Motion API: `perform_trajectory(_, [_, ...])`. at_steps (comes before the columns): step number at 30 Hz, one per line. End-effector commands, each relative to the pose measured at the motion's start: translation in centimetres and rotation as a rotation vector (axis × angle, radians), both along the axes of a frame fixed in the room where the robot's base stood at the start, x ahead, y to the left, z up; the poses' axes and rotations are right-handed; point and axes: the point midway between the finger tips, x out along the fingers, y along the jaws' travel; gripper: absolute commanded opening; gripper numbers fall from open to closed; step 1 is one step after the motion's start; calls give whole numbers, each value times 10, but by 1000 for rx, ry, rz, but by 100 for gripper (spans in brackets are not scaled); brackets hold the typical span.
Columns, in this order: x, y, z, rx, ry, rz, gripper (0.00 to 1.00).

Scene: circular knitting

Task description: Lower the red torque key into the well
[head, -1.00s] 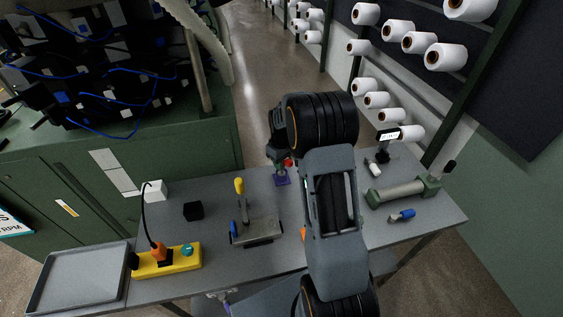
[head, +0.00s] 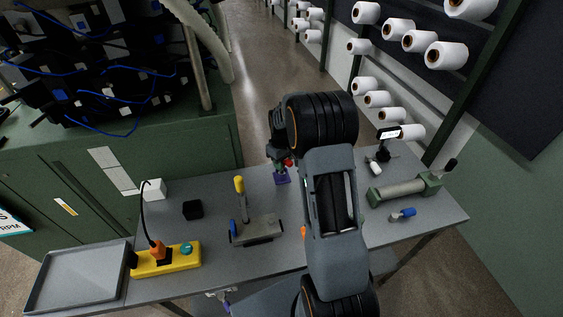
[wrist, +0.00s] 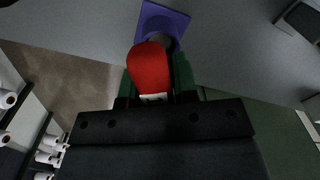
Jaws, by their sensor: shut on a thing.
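The red torque key (wrist: 149,68) is held between my gripper's fingers (wrist: 158,82) in the wrist view. A small pale patch shows near its base. In the head view a bit of the red key (head: 289,163) shows beside my gripper (head: 281,165). The purple well block (wrist: 163,14) lies just beyond the key in the wrist view, with a dark round opening partly covered by the key's red head. In the head view the purple block (head: 283,181) sits on the table directly below my gripper. I cannot tell whether the key's lower end is inside the well.
A clamp-like fixture with a yellow handle (head: 239,184) and a black cube (head: 193,209) stand left of the well. A yellow power strip (head: 167,261) and grey tray (head: 78,277) lie farther left. A green-ended roller (head: 402,190) lies right. Bare table surrounds the block.

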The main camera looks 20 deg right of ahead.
Motion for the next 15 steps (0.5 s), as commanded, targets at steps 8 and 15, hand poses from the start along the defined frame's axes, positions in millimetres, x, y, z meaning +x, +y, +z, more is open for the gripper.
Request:
perform_trajectory(8, [0,0,-3,0,0,0,37])
perform_trajectory(15, [0,0,-2,0,0,0,57])
